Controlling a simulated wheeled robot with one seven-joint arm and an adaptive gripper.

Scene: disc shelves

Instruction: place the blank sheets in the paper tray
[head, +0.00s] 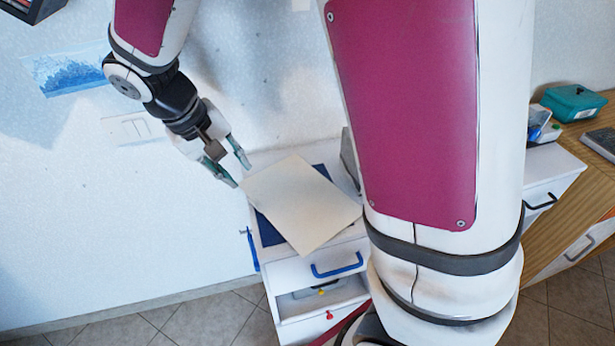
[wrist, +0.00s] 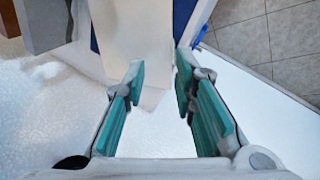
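The blank sheets (head: 302,203) are a cream stack lying askew on a dark blue flat item (head: 268,230) on top of a white drawer cabinet (head: 295,268). In the wrist view the sheets (wrist: 135,40) reach down between my fingertips, with the blue item (wrist: 183,15) beside them. My gripper (head: 229,169) is open, with teal finger pads apart, at the left back edge of the sheets. In the wrist view my gripper (wrist: 158,82) has the near end of the sheets between or under its fingers; contact cannot be told. I cannot make out which item is the paper tray.
A blue drawer handle (head: 337,266) and a partly open drawer (head: 322,298) are on the cabinet front. My arm hides the cabinet's right side. A wooden desk (head: 560,170) with a teal box (head: 572,102) stands at right. The wall is close behind my gripper.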

